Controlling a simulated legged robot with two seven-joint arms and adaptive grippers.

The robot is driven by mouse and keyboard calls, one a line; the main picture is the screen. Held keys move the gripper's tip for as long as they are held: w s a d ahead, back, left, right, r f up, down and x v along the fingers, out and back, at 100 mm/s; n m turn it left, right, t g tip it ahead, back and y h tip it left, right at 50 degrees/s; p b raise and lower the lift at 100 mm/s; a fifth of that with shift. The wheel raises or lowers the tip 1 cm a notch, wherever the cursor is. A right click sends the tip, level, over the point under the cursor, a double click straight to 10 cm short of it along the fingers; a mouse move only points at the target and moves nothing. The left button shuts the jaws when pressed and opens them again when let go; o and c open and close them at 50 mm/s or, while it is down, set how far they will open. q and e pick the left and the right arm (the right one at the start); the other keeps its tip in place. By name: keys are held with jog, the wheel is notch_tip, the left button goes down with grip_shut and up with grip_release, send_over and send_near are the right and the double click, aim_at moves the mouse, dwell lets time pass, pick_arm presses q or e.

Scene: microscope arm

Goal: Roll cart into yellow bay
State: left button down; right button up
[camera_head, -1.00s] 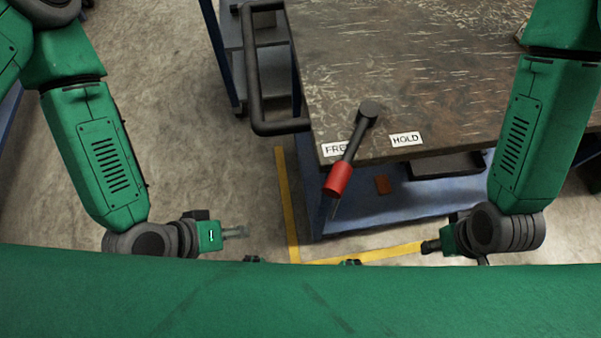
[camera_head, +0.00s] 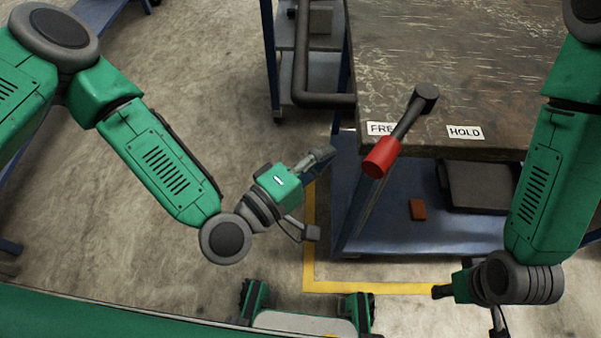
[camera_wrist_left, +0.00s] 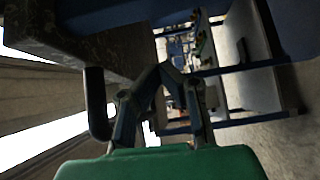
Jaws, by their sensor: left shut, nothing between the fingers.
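The cart (camera_head: 490,70) has a dark scratched top, a blue lower shelf (camera_head: 400,232) and a black U-shaped handle (camera_head: 325,99) at its left side. A black lever with a red grip (camera_head: 381,157) leans down-left, its shaft partly covering the "FREE" label (camera_head: 379,129); the "HOLD" label (camera_head: 465,132) is clear. Yellow floor lines (camera_head: 375,288) form a corner around the shelf's near-left corner; the bay's other sides are hidden. My left gripper (camera_head: 325,153) is shut and empty, below the handle and left of the grip in the picture. My right gripper (camera_head: 442,291) is by the front line, its fingers unclear.
A grey-shelved unit with blue posts (camera_head: 269,60) stands behind and left of the cart. A dark box (camera_head: 475,185) and a small brown block (camera_head: 417,209) are at the lower shelf. Open concrete floor (camera_head: 215,110) lies to the left.

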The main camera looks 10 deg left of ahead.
aim_at(356, 157)
pick_arm(q)
jog(key=d, duration=0.3)
jog(key=shift+d+b, duration=0.35)
jog(key=shift+d, duration=0.05)
jog(key=shift+w+d+p, duration=0.15)
jog(key=shift+d+p, duration=0.15)
jog(key=shift+d, duration=0.5)
